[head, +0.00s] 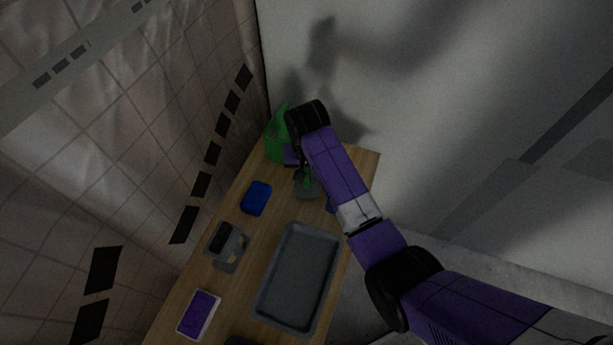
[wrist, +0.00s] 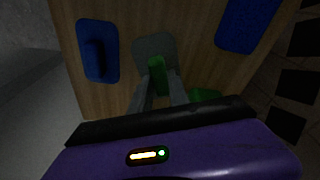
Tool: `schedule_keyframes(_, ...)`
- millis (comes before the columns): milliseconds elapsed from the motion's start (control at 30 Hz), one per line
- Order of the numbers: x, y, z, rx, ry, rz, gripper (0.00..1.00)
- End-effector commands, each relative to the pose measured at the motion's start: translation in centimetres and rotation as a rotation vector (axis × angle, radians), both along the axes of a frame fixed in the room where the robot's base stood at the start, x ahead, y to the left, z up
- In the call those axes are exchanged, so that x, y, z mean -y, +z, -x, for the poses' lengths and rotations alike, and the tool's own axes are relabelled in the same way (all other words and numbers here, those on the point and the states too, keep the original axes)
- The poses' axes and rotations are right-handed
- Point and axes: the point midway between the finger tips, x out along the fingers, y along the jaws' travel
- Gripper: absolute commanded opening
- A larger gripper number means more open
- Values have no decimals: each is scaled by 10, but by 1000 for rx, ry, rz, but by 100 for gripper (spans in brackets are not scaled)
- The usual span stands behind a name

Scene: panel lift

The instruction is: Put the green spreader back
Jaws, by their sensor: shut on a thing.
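My gripper (wrist: 157,98) is shut on the green spreader (wrist: 157,74), whose upright green part shows between the fingers in the wrist view. A grey plate (wrist: 153,47) lies beyond this green part; I cannot tell whether the two touch or are one piece. In the head view, the grey plate (head: 309,187) shows under my gripper (head: 303,172) near the far end of the wooden table, and the arm hides much of the spreader. A larger green thing (head: 277,138) stands just left of the gripper; part of it also shows in the wrist view (wrist: 205,95).
The wooden table (head: 243,283) carries a grey tray (head: 298,277), a blue block (head: 256,198), a grey plate with a black piece (head: 219,238) and a purple-and-white item (head: 199,314). A blue plate with a handle (wrist: 98,50) lies beside the gripper. A pale wall stands behind.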

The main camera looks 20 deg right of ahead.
Motion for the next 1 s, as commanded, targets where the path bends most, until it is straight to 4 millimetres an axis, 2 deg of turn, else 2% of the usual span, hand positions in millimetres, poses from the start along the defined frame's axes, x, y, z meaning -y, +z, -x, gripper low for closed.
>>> schedule_keyframes(100,0,-19,1,-3,0,0,0)
schedule_keyframes(200,0,-28,0,-1,0,1,0)
schedule_keyframes(433,0,-30,0,0,0,0,0)
schedule_keyframes(467,0,-30,0,-1,0,0,23)
schedule_keyframes(567,0,-30,0,-1,0,0,43)
schedule_keyframes(867,0,-29,0,0,0,0,43)
schedule_keyframes(1000,-1,-21,1,1,0,0,43)
